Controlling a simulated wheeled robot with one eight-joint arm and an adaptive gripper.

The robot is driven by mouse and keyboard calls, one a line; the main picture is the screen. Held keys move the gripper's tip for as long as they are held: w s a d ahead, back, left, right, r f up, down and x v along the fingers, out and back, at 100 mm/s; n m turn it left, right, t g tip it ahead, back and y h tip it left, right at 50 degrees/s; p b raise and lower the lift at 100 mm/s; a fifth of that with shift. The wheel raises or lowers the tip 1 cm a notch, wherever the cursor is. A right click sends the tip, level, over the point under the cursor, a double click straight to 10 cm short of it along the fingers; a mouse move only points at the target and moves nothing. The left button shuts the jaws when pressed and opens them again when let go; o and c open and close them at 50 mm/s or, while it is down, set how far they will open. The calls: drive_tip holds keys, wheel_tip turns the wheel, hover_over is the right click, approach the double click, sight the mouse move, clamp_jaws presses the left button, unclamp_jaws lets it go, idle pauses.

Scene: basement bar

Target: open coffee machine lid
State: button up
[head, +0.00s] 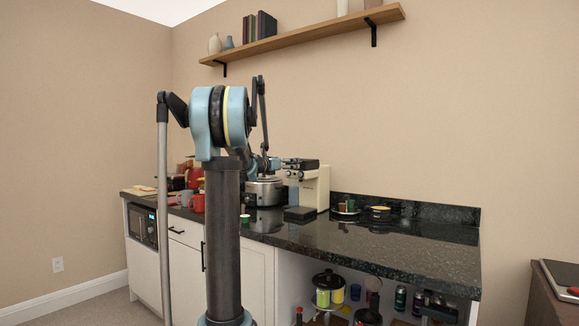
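The coffee machine (313,188) is a cream-white, boxy appliance. It stands on the dark counter, right of my arm's column in the head view. A dark part lies across its top, and I cannot tell how much of it is lid and how much is my gripper. My gripper (298,163) appears to be at the top of the machine, small and dark against it. I cannot tell whether its fingers are open or shut, or whether they touch the lid. My arm hides part of the machine's left side.
A round silver appliance (265,191) stands left of the machine. Red mugs (197,203) and a microwave (142,224) are further left. A small tray (345,211) with cups and a dark pan (379,213) are to the right. The counter's right part (420,245) is clear.

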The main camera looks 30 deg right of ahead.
drive_tip(key=shift+x, duration=1.75)
drive_tip(key=shift+c, duration=0.2)
drive_tip(key=c, duration=1.4)
drive_tip(key=shift+c, duration=0.5)
drive_tip(key=shift+r, duration=0.15)
